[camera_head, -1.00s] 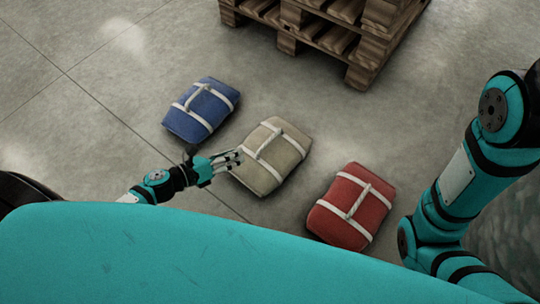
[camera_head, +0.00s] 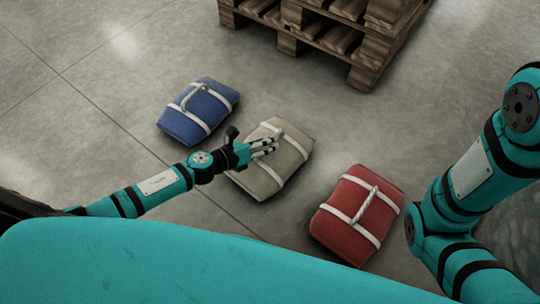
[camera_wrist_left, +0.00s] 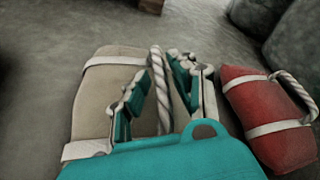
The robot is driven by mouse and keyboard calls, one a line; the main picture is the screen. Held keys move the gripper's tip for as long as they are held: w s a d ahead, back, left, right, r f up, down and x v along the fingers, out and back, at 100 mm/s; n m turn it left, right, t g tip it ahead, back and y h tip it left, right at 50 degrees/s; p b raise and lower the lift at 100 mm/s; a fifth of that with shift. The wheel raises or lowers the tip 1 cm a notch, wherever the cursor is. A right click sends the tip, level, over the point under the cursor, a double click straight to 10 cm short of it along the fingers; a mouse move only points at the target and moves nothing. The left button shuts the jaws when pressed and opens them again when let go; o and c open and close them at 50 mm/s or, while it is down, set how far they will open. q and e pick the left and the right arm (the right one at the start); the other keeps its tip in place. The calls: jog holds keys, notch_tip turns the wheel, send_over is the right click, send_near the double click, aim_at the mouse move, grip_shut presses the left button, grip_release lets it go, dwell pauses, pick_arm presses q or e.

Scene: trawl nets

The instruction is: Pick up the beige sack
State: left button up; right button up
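The beige sack (camera_head: 289,143) lies on the floor between the other two sacks, with white straps and a rope handle. In the left wrist view the sack (camera_wrist_left: 97,100) is on the left, and its handle (camera_wrist_left: 160,85) stands up between my fingers. My left gripper (camera_head: 266,147) is over the sack and hides part of it and most of the handle. In the left wrist view my left gripper (camera_wrist_left: 165,95) is open, one finger on each side of the handle. My right arm shows at the right of the head view; its gripper is out of view.
A blue sack (camera_head: 190,125) lies to the left and a red sack (camera_head: 343,199) to the right, each with a rope handle. Stacked wooden pallets (camera_head: 360,75) stand at the back. The grey floor around the sacks is clear.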

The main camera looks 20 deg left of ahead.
pick_arm(q)
grip_shut()
jog(key=shift+w+r, duration=0.1)
jog(key=shift+r, duration=0.1)
dwell(0.3)
jog(key=shift+r, duration=0.1)
